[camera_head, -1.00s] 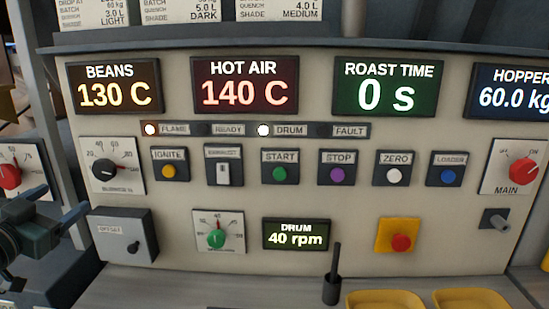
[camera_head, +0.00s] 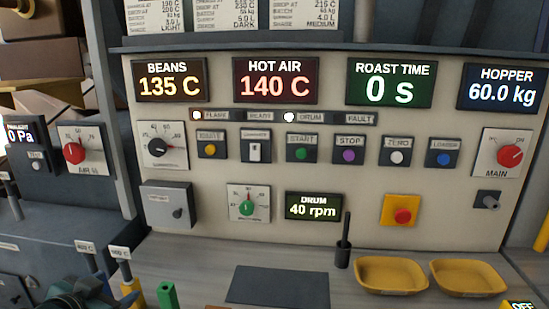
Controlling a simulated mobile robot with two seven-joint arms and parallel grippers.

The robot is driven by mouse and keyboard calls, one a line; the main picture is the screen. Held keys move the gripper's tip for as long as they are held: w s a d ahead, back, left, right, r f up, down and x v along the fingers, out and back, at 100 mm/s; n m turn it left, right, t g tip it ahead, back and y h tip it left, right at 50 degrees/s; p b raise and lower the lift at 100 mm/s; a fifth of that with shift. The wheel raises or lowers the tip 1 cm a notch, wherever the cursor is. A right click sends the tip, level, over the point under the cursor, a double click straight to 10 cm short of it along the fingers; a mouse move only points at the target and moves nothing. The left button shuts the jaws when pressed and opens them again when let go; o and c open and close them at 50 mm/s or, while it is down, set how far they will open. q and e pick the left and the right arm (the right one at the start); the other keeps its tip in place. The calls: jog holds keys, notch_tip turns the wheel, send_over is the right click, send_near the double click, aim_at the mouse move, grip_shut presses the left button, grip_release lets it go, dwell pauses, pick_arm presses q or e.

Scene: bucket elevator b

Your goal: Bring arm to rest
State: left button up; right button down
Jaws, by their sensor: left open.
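My left gripper (camera_head: 98,290) shows at the bottom left edge of the head view, partly cut off by the frame. It is open, and I see nothing held in it. It is below and apart from the control panel (camera_head: 340,225). My right gripper is not in view. The panel displays read BEANS 135 C (camera_head: 171,81), HOT AIR 140 C (camera_head: 275,80), ROAST TIME 0 s (camera_head: 390,83), HOPPER 60.0 kg (camera_head: 502,86) and DRUM 40 rpm (camera_head: 313,206). The flame and drum lamps are lit.
Two yellow trays (camera_head: 391,275) and a black upright handle (camera_head: 343,245) are on the shelf, beside a dark flat plate (camera_head: 278,287). Yellow and green posts (camera_head: 167,295) stand near my left gripper. A red knob (camera_head: 74,153) is on the left side panel. Boxes are stacked behind.

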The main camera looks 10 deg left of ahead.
pick_arm(q)
jog(key=s+d+f+g+h, duration=0.1)
jog(key=s+d+f+g, duration=0.3)
jog(key=s+d+f, duration=0.5)
jog(key=s+d+f+g+h, duration=0.1)
jog(key=s+d+f+g, duration=0.5)
jog(key=d, duration=0.5)
jog(key=w+d+f+t+h, duration=0.3)
jog(key=d+f+t, duration=0.3)
jog(key=f+t, duration=0.2)
jog(key=shift+w+d+f+m, duration=0.15)
jog(key=shift+w+d+m, duration=0.2)
jog(key=shift+w+m, duration=0.05)
